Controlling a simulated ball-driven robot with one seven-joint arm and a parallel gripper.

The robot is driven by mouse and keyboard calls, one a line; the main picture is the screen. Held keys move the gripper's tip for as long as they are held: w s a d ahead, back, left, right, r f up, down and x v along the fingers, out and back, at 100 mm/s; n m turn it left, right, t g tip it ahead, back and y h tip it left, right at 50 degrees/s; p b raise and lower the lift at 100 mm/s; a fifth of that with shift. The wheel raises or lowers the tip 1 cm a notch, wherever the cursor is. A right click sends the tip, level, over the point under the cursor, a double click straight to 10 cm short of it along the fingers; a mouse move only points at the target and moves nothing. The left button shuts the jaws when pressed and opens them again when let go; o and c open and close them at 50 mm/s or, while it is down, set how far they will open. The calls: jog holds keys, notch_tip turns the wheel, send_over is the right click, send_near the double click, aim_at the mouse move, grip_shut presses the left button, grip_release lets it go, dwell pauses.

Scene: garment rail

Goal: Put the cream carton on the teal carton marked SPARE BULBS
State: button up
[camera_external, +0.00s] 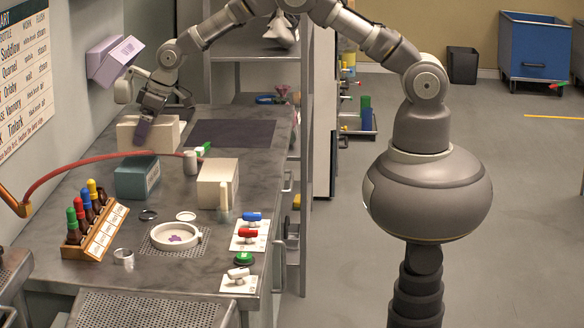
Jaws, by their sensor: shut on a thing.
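A long cream carton (166,135) sits at the far left of the grey worktop by the wall. My gripper (146,124) reaches down over it from above and is shut on it, one dark finger lying across its front face. The other finger is hidden. The carton seems to rest on the worktop, but I cannot tell for sure. The teal carton (137,178) stands nearer the camera, apart from it, its top clear; its marking is not readable here. A second cream carton (217,184) stands to the right of the teal one.
A red hose (92,159) arches over the worktop between the held carton and the teal one. A bottle rack (95,232) and white dish (176,235) are nearer. A dark mat (232,133) lies clear at back right.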

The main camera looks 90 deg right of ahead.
jog(key=shift+w, duration=0.25)
jog(key=shift+w+f+b, duration=0.1)
jog(key=shift+f+b, duration=0.5)
jog(key=shift+f, duration=1.15)
jog(key=shift+f, duration=0.15)
jog(key=o, duration=0.8)
jog(key=p+v, duration=0.2)
jog(key=v, duration=1)
